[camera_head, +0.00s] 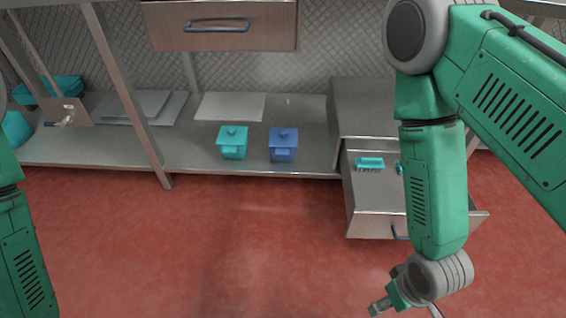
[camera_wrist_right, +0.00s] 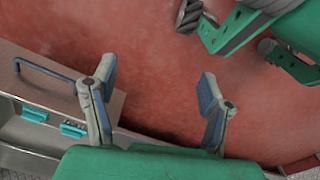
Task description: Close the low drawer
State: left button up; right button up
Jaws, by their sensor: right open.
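The low drawer (camera_head: 365,224) is pulled out of the cabinet at the right of the head view. Its front bears a dark bar handle (camera_head: 398,232), partly hidden behind my right arm. Teal items (camera_head: 370,163) lie inside it. The drawer front (camera_wrist_right: 50,92) and its handle (camera_wrist_right: 45,68) also show at the left of the right wrist view. My right gripper (camera_head: 406,309) is open and empty, in front of the drawer and apart from the handle. Its spread fingers (camera_wrist_right: 158,82) show over the red floor in the wrist view. My left gripper is out of view.
A teal lidded pot (camera_head: 233,143) and a blue lidded pot (camera_head: 283,146) stand on the low shelf (camera_head: 190,150) left of the cabinet. A closed upper drawer (camera_head: 222,36) hangs above. The red floor (camera_head: 220,240) before the shelf is clear.

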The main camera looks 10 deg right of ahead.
aim_at(375, 203)
jog(key=z, duration=1.75)
jog(key=i+j, duration=0.1)
jog(key=i, duration=0.25)
jog(key=i+j, duration=0.1)
jog(key=i, duration=0.2)
